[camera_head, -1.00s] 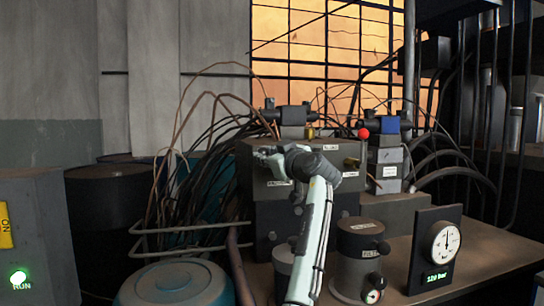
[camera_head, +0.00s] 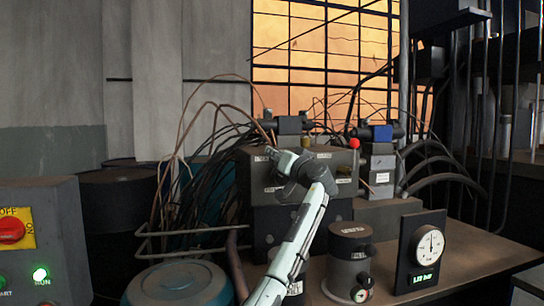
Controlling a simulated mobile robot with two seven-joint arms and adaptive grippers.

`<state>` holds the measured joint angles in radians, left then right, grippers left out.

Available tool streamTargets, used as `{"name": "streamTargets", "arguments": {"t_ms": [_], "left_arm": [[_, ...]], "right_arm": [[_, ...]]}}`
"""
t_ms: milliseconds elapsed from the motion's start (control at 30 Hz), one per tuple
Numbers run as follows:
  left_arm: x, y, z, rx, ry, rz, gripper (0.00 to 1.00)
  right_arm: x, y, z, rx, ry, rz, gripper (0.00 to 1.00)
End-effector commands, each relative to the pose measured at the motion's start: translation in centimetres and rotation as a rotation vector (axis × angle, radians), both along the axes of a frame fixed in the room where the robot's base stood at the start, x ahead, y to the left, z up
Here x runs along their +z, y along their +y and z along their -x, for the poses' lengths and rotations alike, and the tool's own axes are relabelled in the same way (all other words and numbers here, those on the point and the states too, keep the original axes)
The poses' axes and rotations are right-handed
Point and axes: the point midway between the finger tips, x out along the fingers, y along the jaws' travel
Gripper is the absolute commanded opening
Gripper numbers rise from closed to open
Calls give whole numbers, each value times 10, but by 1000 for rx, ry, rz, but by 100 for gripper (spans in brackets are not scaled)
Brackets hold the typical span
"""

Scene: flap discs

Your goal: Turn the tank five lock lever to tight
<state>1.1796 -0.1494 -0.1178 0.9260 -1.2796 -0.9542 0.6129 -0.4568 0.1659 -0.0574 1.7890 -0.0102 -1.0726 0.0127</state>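One of my arms reaches up from the bottom, leaning right, and seems to be my left. Its gripper (camera_head: 276,166) is in front of the dark manifold block (camera_head: 262,190), near its upper left; I cannot tell whether it touches the block or is open or shut. A red ball knob (camera_head: 354,143) stands at the block's upper right. A dark cylinder (camera_head: 347,262) with a labelled top and dark knobs on its right side stands to the right of the arm. The labels are too small to read, so I cannot tell which part is the tank five lock lever.
A dial gauge (camera_head: 430,244) with a lit green display stands right of the cylinder. A grey control box (camera_head: 62,222) with a red switch and green light is at the left. A rounded blue-grey lid (camera_head: 178,285) is in front. Hoses and wires crowd behind the block.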

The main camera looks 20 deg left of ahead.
Motion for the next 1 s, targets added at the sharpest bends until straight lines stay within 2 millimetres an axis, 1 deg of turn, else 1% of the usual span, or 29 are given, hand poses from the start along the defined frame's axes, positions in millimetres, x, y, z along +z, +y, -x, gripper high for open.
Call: {"name": "streamTargets", "arguments": {"t_ms": [200,400,667,967,1000], "left_arm": [[1,-7,-5,-1,71,-103,0],[1,-10,-7,-1,106,-156,0],[0,-12,-8,-2,120,-177,0],[1,-12,-8,-2,120,-177,0],[1,-12,-8,-3,120,-177,31]], "right_arm": [[-7,-1,5,-2,8,-1,60],[-11,-1,9,0,16,-1,60],[-17,-2,13,1,26,1,60],[-16,-1,12,3,23,1,60],[-15,-1,11,3,22,1,60]]}}
